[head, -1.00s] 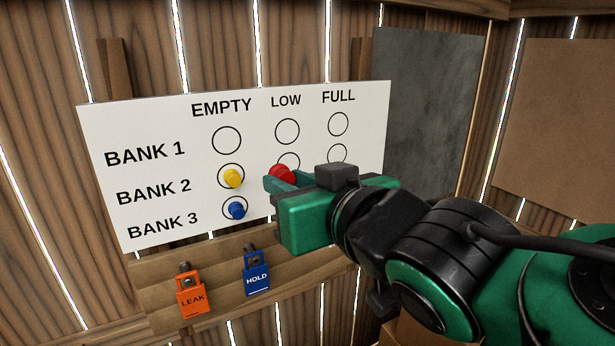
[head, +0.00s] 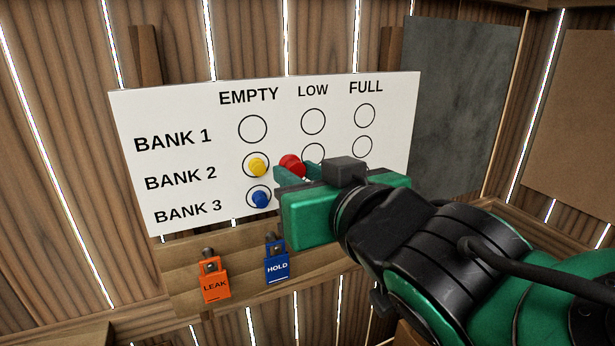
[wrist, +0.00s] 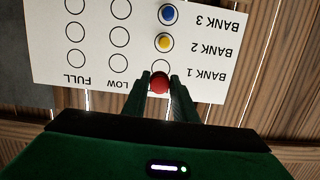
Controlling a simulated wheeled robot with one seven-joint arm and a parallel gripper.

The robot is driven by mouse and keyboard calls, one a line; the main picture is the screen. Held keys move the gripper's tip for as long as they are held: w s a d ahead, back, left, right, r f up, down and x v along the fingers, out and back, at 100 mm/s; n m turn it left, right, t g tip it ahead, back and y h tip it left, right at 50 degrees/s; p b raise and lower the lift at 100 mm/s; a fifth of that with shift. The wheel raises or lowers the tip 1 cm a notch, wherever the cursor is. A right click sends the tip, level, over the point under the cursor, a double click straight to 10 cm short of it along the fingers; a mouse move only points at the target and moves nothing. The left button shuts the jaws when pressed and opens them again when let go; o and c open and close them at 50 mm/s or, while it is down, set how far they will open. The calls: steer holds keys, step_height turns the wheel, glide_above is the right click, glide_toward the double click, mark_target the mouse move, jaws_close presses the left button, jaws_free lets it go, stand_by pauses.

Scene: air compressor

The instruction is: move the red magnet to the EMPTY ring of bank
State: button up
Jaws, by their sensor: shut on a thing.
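The red magnet (head: 292,166) is held between the fingertips of my gripper (head: 286,173), which is shut on it. In the head view it appears right of the yellow magnet (head: 257,166), in front of the white board (head: 190,127). The wrist view shows the board upside down; there the red magnet (wrist: 159,83) overlaps the lower edge of the bank 1 EMPTY ring (wrist: 160,63). In the head view that ring (head: 252,129) is clear and bare. I cannot tell whether the magnet touches the board. My gripper hides part of the LOW and FULL columns.
The yellow magnet sits in the bank 2 EMPTY ring and a blue magnet (head: 260,199) in the bank 3 EMPTY ring. Below, an orange LEAK padlock (head: 215,283) and a blue HOLD padlock (head: 277,265) hang on a wooden rail. A dark panel (head: 460,105) stands right.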

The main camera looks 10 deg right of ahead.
steer(key=shift+w+a+r, duration=0.35)
steer(key=shift+a+r, duration=0.05)
steer(key=shift+a, duration=0.25)
steer(key=shift+a+r+x, duration=0.2)
steer(key=shift+r+x, duration=0.3)
steer(key=shift+x, duration=2)
steer(key=shift+a+r+x, duration=0.2)
steer(key=shift+r+x, duration=0.3)
steer(key=shift+x, duration=2)
steer(key=shift+a+r+x, duration=0.2)
steer(key=shift+r+x, duration=0.35)
steer(key=shift+x, duration=1.95)
steer(key=shift+w+d+f, duration=0.25)
steer(key=shift+d+f, duration=0.3)
steer(key=shift+d, duration=0.05)
steer(key=shift+x, duration=0.95)
